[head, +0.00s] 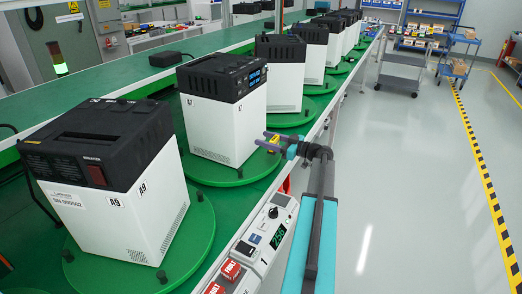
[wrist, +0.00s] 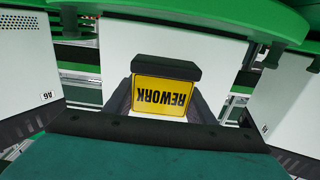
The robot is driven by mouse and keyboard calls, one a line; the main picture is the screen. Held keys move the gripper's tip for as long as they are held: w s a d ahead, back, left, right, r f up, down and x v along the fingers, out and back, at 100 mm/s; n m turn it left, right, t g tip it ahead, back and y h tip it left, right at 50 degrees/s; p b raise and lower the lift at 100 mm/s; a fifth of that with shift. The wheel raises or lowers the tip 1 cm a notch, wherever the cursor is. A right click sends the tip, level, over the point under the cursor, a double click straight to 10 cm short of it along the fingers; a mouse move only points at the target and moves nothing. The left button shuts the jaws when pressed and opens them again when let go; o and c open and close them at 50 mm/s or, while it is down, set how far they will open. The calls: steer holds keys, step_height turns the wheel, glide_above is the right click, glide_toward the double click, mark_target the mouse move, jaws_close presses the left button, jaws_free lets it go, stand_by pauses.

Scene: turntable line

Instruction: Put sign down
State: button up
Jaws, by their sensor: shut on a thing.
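The sign (wrist: 165,97) is yellow with a black border and the word REWORK, upside down in the wrist view. A dark bar runs along its upper edge there. My gripper (wrist: 163,92) is shut on it, with a dark finger at each side. In the head view my gripper (head: 268,140) reaches left over the near edge of the line, close to the white box unit A7 (head: 222,130). A small yellow bit of the sign (head: 274,141) shows between the fingers. In that view it appears above the green turntable (head: 232,182); the gap cannot be told.
Unit A9 (head: 110,220) stands on a nearer turntable, and several more black-topped units line up behind. A grey cart (head: 402,72) stands on the open floor at right.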

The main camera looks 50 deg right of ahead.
steer(key=shift+a+f+p, duration=0.15)
steer(key=shift+a+p, duration=0.2)
steer(key=shift+a, duration=1.6)
steer(key=shift+f, duration=0.15)
steer(key=shift+f+p, duration=0.55)
steer(key=shift+f, duration=1.1)
steer(key=shift+f+b, duration=0.15)
steer(key=shift+b, duration=0.15)
steer(key=o, duration=1.1)
steer(key=shift+r, duration=0.2)
steer(key=b+v, duration=0.2)
steer(key=v, duration=1)
steer(key=shift+s, duration=0.1)
